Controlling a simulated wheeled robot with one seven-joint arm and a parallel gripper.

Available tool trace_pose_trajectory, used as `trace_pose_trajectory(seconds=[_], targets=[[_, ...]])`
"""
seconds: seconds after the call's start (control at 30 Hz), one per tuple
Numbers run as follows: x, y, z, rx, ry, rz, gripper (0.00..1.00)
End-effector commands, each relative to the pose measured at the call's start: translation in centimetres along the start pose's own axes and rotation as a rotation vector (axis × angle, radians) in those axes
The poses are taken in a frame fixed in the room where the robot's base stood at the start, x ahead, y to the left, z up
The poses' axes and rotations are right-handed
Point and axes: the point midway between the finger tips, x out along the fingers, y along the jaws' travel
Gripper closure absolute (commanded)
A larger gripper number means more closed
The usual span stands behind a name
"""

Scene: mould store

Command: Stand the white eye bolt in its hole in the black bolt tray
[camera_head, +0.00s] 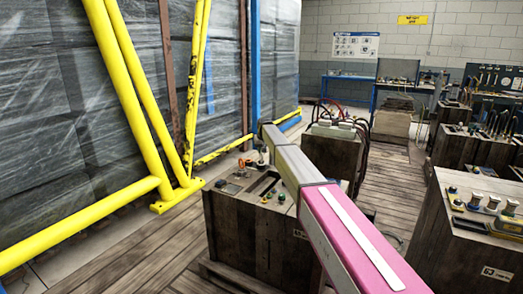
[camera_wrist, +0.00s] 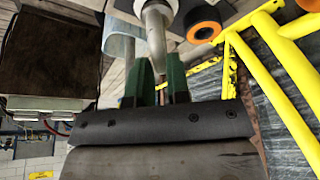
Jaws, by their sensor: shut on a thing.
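My gripper (camera_wrist: 160,80) shows its two green fingers in the wrist view, shut on the white eye bolt (camera_wrist: 155,32). The bolt's pale shaft runs from the top edge down between the fingers; its far end is out of frame. In the head view my arm crosses the middle and its end hangs above the back of a dark wooden crate. The gripper and bolt there are small and partly hidden by my arm. The black bolt tray (camera_head: 262,186) seems to be the dark slotted piece on the crate top. Its holes are too small to tell apart.
The wooden crate (camera_head: 235,225) carries small orange and green-topped items. An orange ring (camera_wrist: 203,31) lies close right of the bolt in the wrist view. A yellow rack frame (camera_head: 125,90) stands left. Another crate (camera_head: 470,225) with items stands right. Plank floor lies between.

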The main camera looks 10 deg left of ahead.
Motion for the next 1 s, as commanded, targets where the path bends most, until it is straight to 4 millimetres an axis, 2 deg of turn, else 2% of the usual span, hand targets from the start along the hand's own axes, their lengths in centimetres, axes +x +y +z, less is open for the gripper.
trace_pose_trajectory(seconds=[1.0], targets=[[0.48, 0.0, 0.16, 0.0, 0.001, 0.0, 1.0]])
